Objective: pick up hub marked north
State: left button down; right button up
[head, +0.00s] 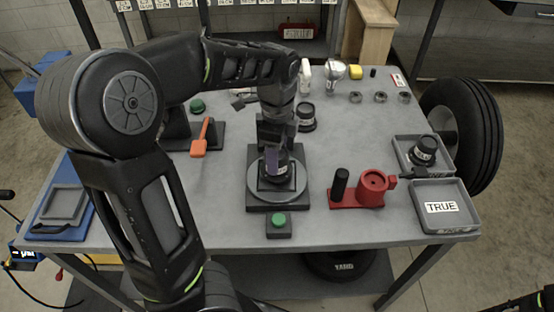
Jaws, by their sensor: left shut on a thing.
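My left gripper (276,158) reaches down over a round grey plate (254,186) on a black base at the table's middle. It is shut on a dark hub (278,176) with a pale label, at the plate's centre. I cannot read the label, and the fingers hide the hub's upper part. A second dark hub (306,117) with a pale label stands behind, to the right of my left wrist. A third dark hub (424,149) sits in a grey tray at the right. Neither of their labels is legible.
A green button box (278,224) stands in front of the plate, and a red fixture (362,189) to its right. A tray marked TRUE (442,208) lies at the front right. An orange-handled tool (200,140) lies left. Rings and a lamp (335,76) stand at the back.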

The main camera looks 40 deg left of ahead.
pick_arm(q)
notch_tip(320, 180, up, 8)
jog(key=shift+r, duration=0.1)
dwell(0.8)
